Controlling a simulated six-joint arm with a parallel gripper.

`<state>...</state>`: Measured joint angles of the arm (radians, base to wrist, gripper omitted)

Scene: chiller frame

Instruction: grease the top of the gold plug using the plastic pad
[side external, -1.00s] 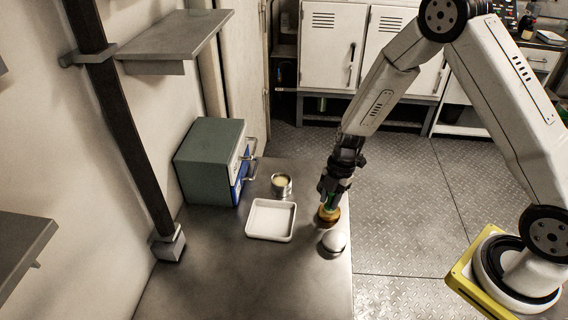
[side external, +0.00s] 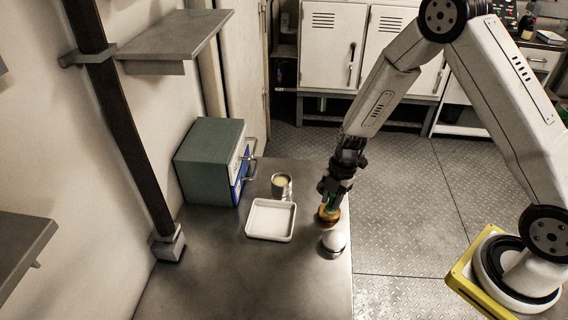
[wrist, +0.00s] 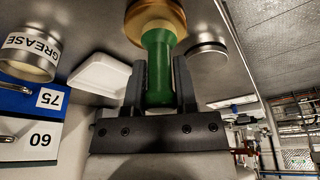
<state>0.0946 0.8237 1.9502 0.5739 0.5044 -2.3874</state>
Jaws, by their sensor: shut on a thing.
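The plastic pad is a green piece with a flared end (wrist: 158,85), upright between the fingers of my gripper (wrist: 160,68). My gripper, also seen in the side view (side external: 334,195), is shut on it. The gold plug (side external: 329,216) is a round golden piece on the metal bench, directly below the pad. In the wrist view the gold plug (wrist: 172,10) is at the top edge, partly cut off. The pad's flared end appears to meet the plug's tan face; its contact surface is hidden. The grease can (side external: 282,191) stands open with pale yellow contents.
A silver dome-topped piece (side external: 333,240) stands close in front of the gold plug. A white tray (side external: 270,237) lies left of it. A green box with blue and white drawers (side external: 208,165) stands by the wall. The front of the bench is clear.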

